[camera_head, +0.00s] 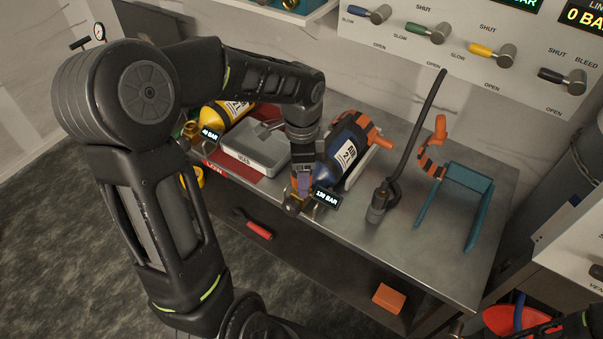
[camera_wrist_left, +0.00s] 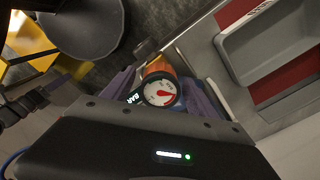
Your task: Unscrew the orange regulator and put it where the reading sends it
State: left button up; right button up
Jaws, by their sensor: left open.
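The orange regulator (camera_wrist_left: 158,67) has a round white gauge (camera_wrist_left: 160,93) with a red needle sector. It sits at the near end of a blue cylinder (camera_head: 347,155) that lies on the bench. A small display (camera_head: 326,199) beside it reads what looks like 130 BAR. My left gripper (camera_head: 303,183) reaches down over the regulator. In the left wrist view its purple fingers (camera_wrist_left: 162,82) stand open on either side of the regulator; whether they touch it is unclear. In the head view the gripper hides most of the regulator. My right gripper is not in view.
A yellow cylinder (camera_head: 208,116) with its own display (camera_head: 210,133) lies at the bench's left. A grey tray (camera_head: 240,160) stands on a red area (camera_head: 219,172). A dark upright hose tool (camera_head: 376,212) and a teal cradle (camera_head: 470,172) stand to the right. The bench's front right is clear.

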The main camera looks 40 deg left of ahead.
pick_arm(q)
jog(key=m, duration=0.1)
jog(key=m+p, duration=0.1)
jog(key=m, duration=0.1)
jog(key=shift+r+m, duration=0.25)
jog(key=shift+m, duration=0.15)
jog(key=m+p, duration=0.2)
jog(key=m, duration=0.1)
jog(key=shift+m, duration=0.3)
jog(key=shift+m+p, duration=0.45)
jog(key=shift+m, duration=0.35)
jog(key=shift+f+m, duration=0.2)
jog(key=shift+m, duration=0.6)
jog(key=shift+c, duration=0.4)
